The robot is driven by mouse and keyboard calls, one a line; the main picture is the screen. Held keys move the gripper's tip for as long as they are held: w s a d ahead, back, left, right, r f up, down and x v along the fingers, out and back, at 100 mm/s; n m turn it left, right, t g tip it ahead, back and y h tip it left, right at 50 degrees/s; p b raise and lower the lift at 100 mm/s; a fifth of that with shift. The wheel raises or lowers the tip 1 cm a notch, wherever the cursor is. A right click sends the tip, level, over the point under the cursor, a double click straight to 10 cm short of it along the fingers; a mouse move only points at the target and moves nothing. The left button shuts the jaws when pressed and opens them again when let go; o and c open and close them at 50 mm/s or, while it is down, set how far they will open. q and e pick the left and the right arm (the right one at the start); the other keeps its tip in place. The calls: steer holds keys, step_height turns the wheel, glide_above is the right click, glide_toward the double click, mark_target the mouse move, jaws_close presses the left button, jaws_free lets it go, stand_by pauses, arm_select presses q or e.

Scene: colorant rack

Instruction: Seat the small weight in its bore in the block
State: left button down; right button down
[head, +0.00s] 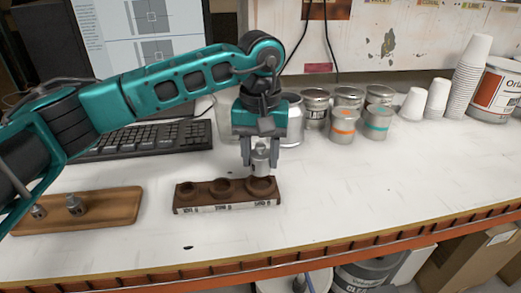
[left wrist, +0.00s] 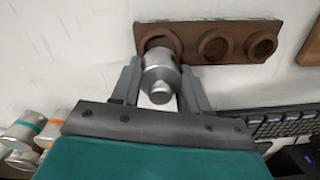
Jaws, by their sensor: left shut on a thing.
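My left gripper (head: 261,160) is shut on a silver metal weight (head: 260,165), knob end up between the fingers. The weight also shows in the left wrist view (left wrist: 161,76) between the fingertips (left wrist: 160,85). The brown block (head: 227,207) with three round bores lies below. The weight is over the block's right end in the head view, close to that bore (head: 262,185), which is left in the wrist view (left wrist: 157,36) and partly hidden. I cannot tell if the weight touches the rim. The other two bores look empty. My right gripper is not in view.
A wooden tray (head: 110,217) with two metal weights (head: 75,206) lies to the left. A keyboard (head: 150,139) is behind. Several cans (head: 341,128) and white cups (head: 437,98) stand behind and right. The table (head: 370,185) right of the block is clear.

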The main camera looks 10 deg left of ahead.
mark_target(260, 173)
arm_select(q)
steer(key=shift+f+b, duration=0.5)
steer(key=shift+f, duration=0.5)
steer(key=shift+b, duration=0.3)
stand_by(1.0)
steer(key=shift+f+b, duration=1)
steer(key=shift+f, duration=0.3)
steer(key=c, duration=0.9)
jaws_free()
steer(key=shift+r, duration=0.1)
steer(key=o, duration=0.4)
steer(key=shift+s, duration=0.1)
steer(key=shift+f, duration=0.2)
step_height(260, 173, up, 13)
steer(key=shift+f+p, duration=0.15)
steer(key=shift+p, duration=0.2)
steer(key=shift+r, duration=0.35)
